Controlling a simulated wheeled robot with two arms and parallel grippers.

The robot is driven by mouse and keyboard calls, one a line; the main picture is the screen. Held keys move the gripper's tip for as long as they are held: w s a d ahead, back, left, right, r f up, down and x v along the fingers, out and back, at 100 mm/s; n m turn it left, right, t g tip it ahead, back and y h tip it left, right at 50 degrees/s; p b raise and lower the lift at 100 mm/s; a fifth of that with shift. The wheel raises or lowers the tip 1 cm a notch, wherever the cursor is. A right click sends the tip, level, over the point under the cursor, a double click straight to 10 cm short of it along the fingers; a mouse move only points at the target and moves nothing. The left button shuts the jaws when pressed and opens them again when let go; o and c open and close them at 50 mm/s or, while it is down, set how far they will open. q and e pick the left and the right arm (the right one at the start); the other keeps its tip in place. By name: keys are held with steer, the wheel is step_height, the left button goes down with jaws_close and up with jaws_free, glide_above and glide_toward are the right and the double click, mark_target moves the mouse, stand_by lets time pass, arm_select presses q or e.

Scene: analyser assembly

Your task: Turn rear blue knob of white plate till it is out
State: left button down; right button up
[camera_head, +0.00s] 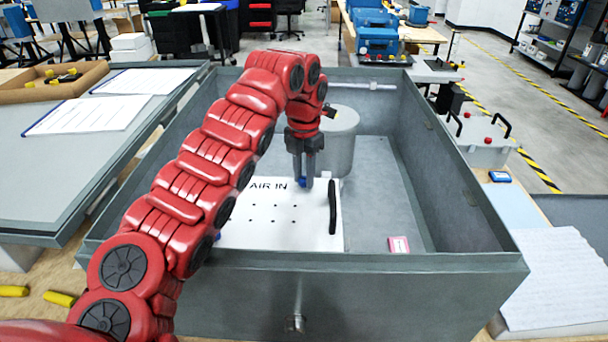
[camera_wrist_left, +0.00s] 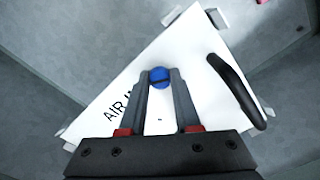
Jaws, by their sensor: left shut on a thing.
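The white plate (camera_head: 275,228) lies inside the grey metal box, with "AIR IN" lettering, several small holes and a black handle (camera_head: 332,207) at its right side. The rear blue knob (camera_head: 302,183) is at the plate's far edge, between the fingertips of my left gripper (camera_head: 304,180). In the left wrist view the blue knob (camera_wrist_left: 159,77) shows a dark slot and sits between the two finger ends of my left gripper (camera_wrist_left: 159,82). The left gripper is shut on it from above. My arm hides the plate's left part. My right gripper is not in view.
The grey box (camera_head: 400,263) has high walls around the plate. A grey cylinder (camera_head: 340,140) stands just behind the gripper. A pink block (camera_head: 398,245) lies on the box floor at the right. The floor right of the plate is otherwise clear.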

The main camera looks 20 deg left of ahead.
mark_target(304, 178)
arm_select(q)
steer(key=shift+s+f, duration=0.1)
steer(key=shift+f, duration=0.05)
steer(key=c, duration=0.6)
jaws_free()
step_height(304, 178, up, 18)
steer(key=p, duration=1.7)
steer(key=shift+f, duration=0.2)
